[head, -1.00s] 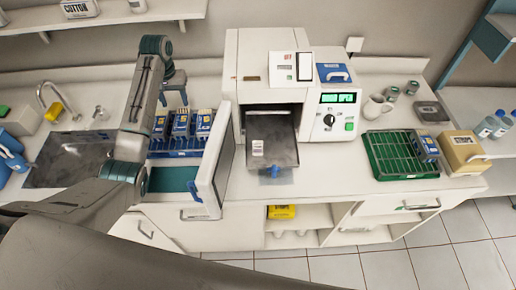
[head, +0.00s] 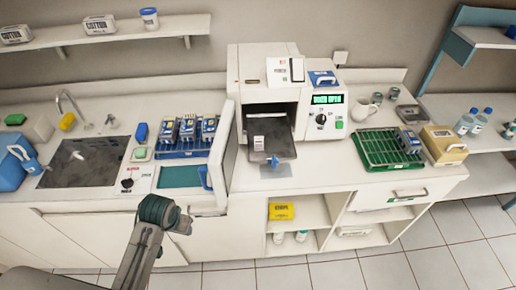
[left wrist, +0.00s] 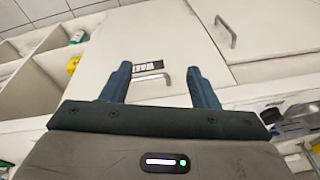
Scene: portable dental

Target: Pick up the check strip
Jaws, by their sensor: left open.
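A small white strip with dark marks (head: 259,142), which may be the check strip, lies on the grey metal tray (head: 282,149) that sticks out of the open white sterilizer (head: 262,85). A white card with red print (head: 279,72) leans on top of the sterilizer; I cannot tell for certain which is the check strip. My left gripper (head: 183,222) is low, in front of the counter and left of the tray, apart from both. In the left wrist view its two blue fingers (left wrist: 160,88) are spread with nothing between them, facing white cabinet fronts. My right gripper does not show.
The sterilizer's open door (head: 222,150) stands left of the tray. Left of it are a blue rack of packs (head: 185,150) and a sink (head: 85,162). A green wire rack (head: 385,150) and beige box (head: 442,145) stand right.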

